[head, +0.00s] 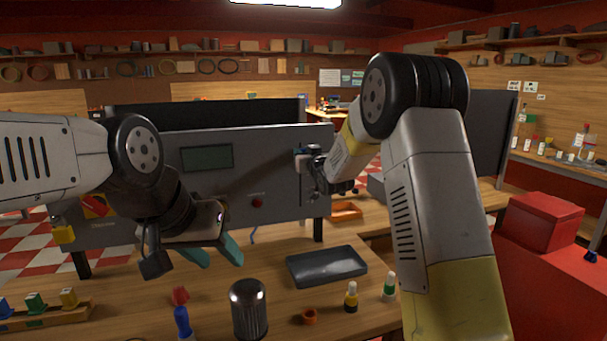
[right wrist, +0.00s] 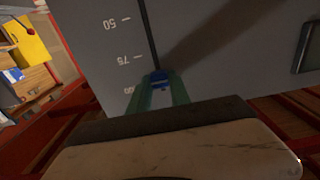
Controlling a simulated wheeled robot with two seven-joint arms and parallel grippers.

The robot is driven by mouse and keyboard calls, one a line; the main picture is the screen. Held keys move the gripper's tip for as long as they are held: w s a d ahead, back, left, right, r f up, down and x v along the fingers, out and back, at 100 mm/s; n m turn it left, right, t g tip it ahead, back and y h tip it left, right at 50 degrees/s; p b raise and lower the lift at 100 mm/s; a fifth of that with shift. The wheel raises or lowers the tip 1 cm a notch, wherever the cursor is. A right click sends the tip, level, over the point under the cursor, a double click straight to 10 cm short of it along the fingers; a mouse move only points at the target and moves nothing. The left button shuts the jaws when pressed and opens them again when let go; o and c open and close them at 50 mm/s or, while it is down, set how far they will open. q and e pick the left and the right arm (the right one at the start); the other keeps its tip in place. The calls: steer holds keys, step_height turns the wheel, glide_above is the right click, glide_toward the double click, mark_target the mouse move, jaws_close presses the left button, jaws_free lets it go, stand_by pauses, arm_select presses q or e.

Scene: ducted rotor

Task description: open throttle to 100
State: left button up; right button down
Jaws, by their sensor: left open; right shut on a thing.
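The grey control panel (head: 285,150) stands at the back of the bench, with the throttle slot at its right end. The knob is below the 75 mark, near that lowest mark. My right gripper (right wrist: 158,90) is shut on the knob with its green fingers on either side. My left gripper (head: 215,251) is open and empty, above the bench in front of the panel's left part.
A dark tray (head: 327,266), a dark ribbed cylinder (head: 249,310), an orange ring (head: 310,316) and small bottles (head: 351,297) stand on the bench. A red cabinet (head: 545,222) is at right.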

steer(key=shift+r, duration=1)
steer(key=c, duration=1.2)
jaws_free()
steer(key=shift+r, duration=0.1)
steer(key=v, duration=0.7)
steer(key=shift+s+d, duration=0.2)
steer(key=shift+s, duration=0.15)
